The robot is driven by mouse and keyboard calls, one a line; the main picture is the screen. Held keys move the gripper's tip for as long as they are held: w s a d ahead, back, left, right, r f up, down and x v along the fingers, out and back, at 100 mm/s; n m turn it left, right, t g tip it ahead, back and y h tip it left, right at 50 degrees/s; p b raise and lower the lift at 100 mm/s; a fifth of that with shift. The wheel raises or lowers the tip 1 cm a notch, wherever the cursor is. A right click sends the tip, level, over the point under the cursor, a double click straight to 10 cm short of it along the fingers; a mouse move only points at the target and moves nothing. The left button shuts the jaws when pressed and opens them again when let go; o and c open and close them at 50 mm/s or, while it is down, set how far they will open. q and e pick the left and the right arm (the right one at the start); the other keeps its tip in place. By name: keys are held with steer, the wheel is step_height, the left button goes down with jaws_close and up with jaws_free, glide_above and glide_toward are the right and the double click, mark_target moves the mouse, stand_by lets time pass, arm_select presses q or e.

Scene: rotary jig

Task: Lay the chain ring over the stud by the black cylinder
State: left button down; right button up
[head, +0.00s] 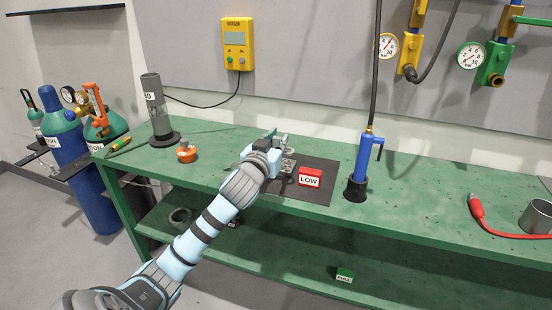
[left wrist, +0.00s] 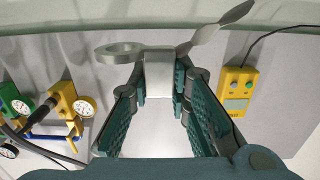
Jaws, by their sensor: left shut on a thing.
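My left gripper (head: 270,147) is above the dark mat on the green bench. In the left wrist view my left gripper (left wrist: 160,86) is shut on the pale metal block of the chain ring (left wrist: 118,52). The flat grey ring sticks out to the left of the fingers, and twisted links run off to the upper right. In the head view the held part shows only as a small grey patch beyond the fingers. I cannot make out the stud, nor a cylinder that is plainly black. My right gripper is not in view.
On the dark mat (head: 318,193), a red block marked LOW (head: 310,177) sits right of the gripper. A blue torch-like tool (head: 361,165) stands further right. A tall grey tube (head: 155,105) and orange object (head: 186,152) stand left. Gas cylinders (head: 72,150) stand left of the bench.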

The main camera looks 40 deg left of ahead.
mark_target(277, 137)
arm_select(q)
step_height(277, 137, up, 8)
steer(key=shift+r+p, duration=0.1)
steer(key=shift+p, duration=0.75)
steer(key=shift+d+r, duration=0.1)
steer(key=shift+r, duration=0.45)
